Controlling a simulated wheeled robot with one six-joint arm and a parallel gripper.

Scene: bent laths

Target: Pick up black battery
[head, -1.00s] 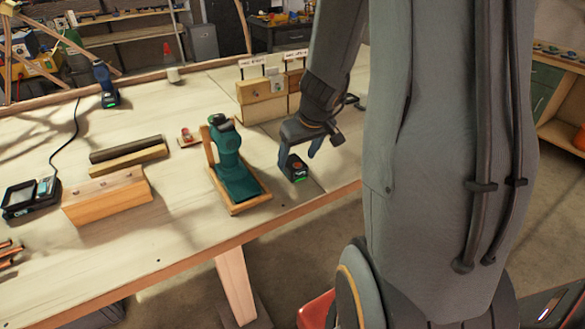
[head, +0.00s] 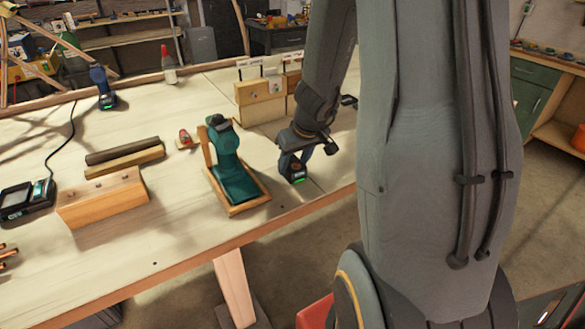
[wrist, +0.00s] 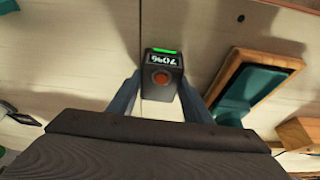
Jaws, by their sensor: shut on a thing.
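In the head view, my gripper (head: 297,158) holds the battery (head: 294,174) near the table's right front part, just right of the teal tool in the wooden cradle. I cannot tell whether the battery's underside touches the table.
The teal tool (head: 227,158) in its wooden cradle (head: 249,208) stands close left. A wooden block rack (head: 261,100) is behind. A charger (head: 26,200), a wooden block (head: 102,198) and a blue drill (head: 101,80) are further left. The table's front edge is near.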

